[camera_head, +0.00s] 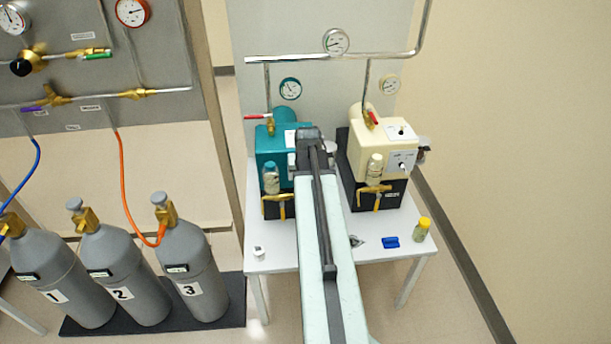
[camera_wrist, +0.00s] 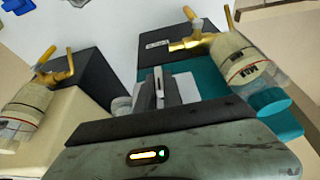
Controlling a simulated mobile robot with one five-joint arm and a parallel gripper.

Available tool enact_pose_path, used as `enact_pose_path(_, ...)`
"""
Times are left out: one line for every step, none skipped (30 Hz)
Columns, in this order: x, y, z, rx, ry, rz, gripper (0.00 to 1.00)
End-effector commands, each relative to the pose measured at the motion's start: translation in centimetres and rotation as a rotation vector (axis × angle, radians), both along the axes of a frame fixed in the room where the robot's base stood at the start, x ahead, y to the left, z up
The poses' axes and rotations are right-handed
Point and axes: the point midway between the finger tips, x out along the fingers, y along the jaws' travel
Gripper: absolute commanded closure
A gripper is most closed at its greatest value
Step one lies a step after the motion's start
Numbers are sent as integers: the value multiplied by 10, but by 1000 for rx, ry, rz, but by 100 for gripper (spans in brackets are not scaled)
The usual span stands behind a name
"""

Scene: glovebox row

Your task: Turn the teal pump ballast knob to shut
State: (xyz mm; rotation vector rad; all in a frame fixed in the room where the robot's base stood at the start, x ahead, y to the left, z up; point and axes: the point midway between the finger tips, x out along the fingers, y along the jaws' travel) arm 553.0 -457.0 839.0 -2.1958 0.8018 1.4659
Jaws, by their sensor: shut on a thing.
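The teal pump (camera_head: 268,143) stands on the white table, left of the cream pump. My gripper (camera_head: 306,150) is against the teal pump's right front side and hides that part of it. In the wrist view my gripper's jaws (camera_wrist: 158,88) are close together at the teal body (camera_wrist: 207,80), shut on its ballast knob. The knob itself is mostly hidden between the jaws, so its angle and markings cannot be read.
The cream pump (camera_head: 372,148) stands close on the right. A yellow-capped vial (camera_head: 422,229), a blue item (camera_head: 391,242) and a small white item (camera_head: 259,252) lie near the table's front edge. Grey gas cylinders (camera_head: 190,265) stand at left.

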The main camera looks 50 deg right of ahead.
Motion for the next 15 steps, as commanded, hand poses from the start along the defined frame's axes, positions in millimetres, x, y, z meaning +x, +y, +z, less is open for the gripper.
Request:
enact_pose_path(-2, 1, -1, 3, 7, -1, 84)
enact_pose_path(-2, 1, -1, 3, 5, 0, 75)
enact_pose_path(-2, 1, -1, 3, 5, 0, 67)
enact_pose_path(-2, 1, -1, 3, 4, 0, 67)
enact_pose_path(-2, 0, -1, 3, 4, 0, 67)
enact_pose_path(-1, 0, -1, 2, 4, 0, 67)
enact_pose_path(-1, 0, -1, 3, 3, 0, 67)
enact_pose_path(-1, 0, -1, 3, 3, 0, 67)
enact_pose_path(-1, 0, 0, 2, 2, 0, 67)
enact_pose_path(-1, 0, 0, 2, 2, 0, 67)
enact_pose_path(-1, 0, 0, 2, 2, 0, 67)
enact_pose_path(-1, 0, 0, 2, 2, 0, 67)
enact_pose_path(-1, 1, 1, 1, 2, 0, 67)
enact_pose_path(-1, 1, 3, 1, 2, 0, 67)
enact_pose_path(-2, 2, 6, 1, 2, 0, 67)
